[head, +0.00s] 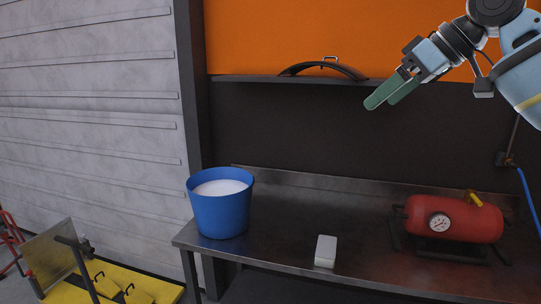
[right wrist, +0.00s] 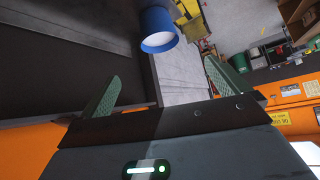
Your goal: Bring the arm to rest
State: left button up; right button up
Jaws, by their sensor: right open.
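My right arm comes in from the upper right of the head view. Its gripper (head: 389,95) is raised above the metal bench (head: 290,215) and points down and to the left, in front of the dark wall. In the right wrist view the two green fingers of the right gripper (right wrist: 160,90) are spread wide apart, with nothing between them. The gripper touches nothing that I can see. My left gripper is in neither view.
On the bench stand a blue bucket (head: 221,211) with white contents, a white block (head: 326,251) and a red air tank (head: 452,220) with a gauge. A dark curved part (head: 325,68) rests on the wall shelf (head: 270,79). A yellow lift (head: 115,284) stands at lower left.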

jog(key=w+a+f+m, duration=0.1)
jog(key=w+a+f, duration=0.15)
jog(key=f, duration=0.65)
jog(key=w+a+f, duration=0.2)
jog(key=w+f, duration=0.1)
jog(key=f, duration=0.6)
jog(key=s+a+f+m+t, duration=0.1)
jog(key=s+a+f, duration=0.15)
jog(key=f, duration=1.25)
jog(key=s+a+f+m+t, duration=0.1)
jog(key=s+a+f+m, duration=0.15)
jog(key=f, duration=1.35)
jog(key=s+d+f+m+t+h, duration=0.1)
jog(key=s+d+f+h, duration=0.15)
jog(key=s+f, duration=0.85)
jog(key=s+d+f+m+t+h, duration=0.1)
jog(key=s+d+f+m, duration=0.15)
jog(key=s+f, duration=0.85)
jog(key=s+d+r+h, duration=0.1)
jog(key=s+d, duration=0.2)
jog(key=s, duration=1)
jog(key=shift+s+d+r+n, duration=0.2)
jog(key=shift+d+n, duration=0.1)
jog(key=shift+n, duration=0.1)
jog(key=shift+h, duration=0.25)
